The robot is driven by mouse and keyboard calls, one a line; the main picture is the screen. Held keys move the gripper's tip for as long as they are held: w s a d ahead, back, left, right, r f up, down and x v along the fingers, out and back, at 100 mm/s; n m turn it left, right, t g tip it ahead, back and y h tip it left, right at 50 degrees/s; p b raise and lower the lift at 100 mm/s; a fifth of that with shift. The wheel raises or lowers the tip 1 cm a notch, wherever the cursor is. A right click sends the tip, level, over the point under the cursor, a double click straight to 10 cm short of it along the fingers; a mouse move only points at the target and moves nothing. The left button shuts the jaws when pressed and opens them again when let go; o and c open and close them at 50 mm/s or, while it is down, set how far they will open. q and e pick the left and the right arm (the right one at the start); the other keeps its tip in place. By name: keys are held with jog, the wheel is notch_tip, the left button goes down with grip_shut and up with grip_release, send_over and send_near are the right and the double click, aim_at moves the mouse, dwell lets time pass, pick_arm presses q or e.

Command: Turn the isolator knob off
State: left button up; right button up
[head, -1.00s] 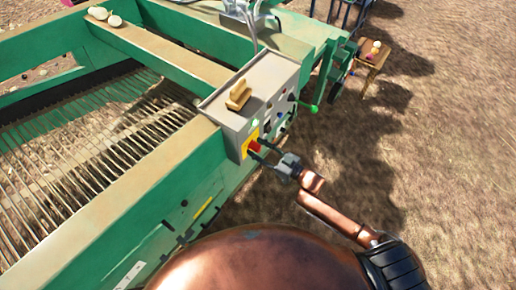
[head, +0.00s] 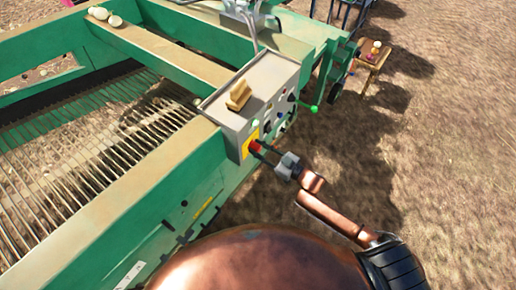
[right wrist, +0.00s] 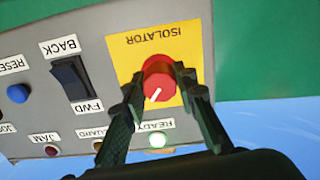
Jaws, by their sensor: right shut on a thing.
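The isolator knob (right wrist: 158,82) is red with a white pointer line and sits on a yellow plate (right wrist: 192,55) labelled ISOLATOR. In the right wrist view the pointer slants toward the picture's lower left. The knob also shows in the head view (head: 255,147) on the side of the grey control box (head: 232,119). My right gripper (head: 262,149) is at the knob, and its two dark fingers (right wrist: 155,88) are closed around it. The fingertips cover parts of the knob's sides. My left gripper is not in view.
Beside the isolator are a black BACK/FWD rocker switch (right wrist: 76,84), a blue RESET button (right wrist: 18,93) and a lit READY lamp (right wrist: 157,140). A brush-like wooden block (head: 239,95) lies on the box. The green machine frame (head: 180,215) runs alongside.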

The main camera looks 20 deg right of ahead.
jog(key=n, duration=0.8)
jog(key=shift+f+n, duration=0.1)
jog(key=shift+n, duration=0.3)
jog(key=n+b, duration=0.1)
jog(key=n, duration=0.3)
jog(key=shift+n+b, duration=0.8)
jog(key=shift+n, duration=1.2)
jog(key=o, duration=1.2)
jog(key=shift+c, duration=0.2)
jog(key=shift+s+d, duration=0.1)
jog(key=shift+s, duration=0.1)
jog(key=v, duration=1.1)
jog(key=shift+s+d, duration=0.25)
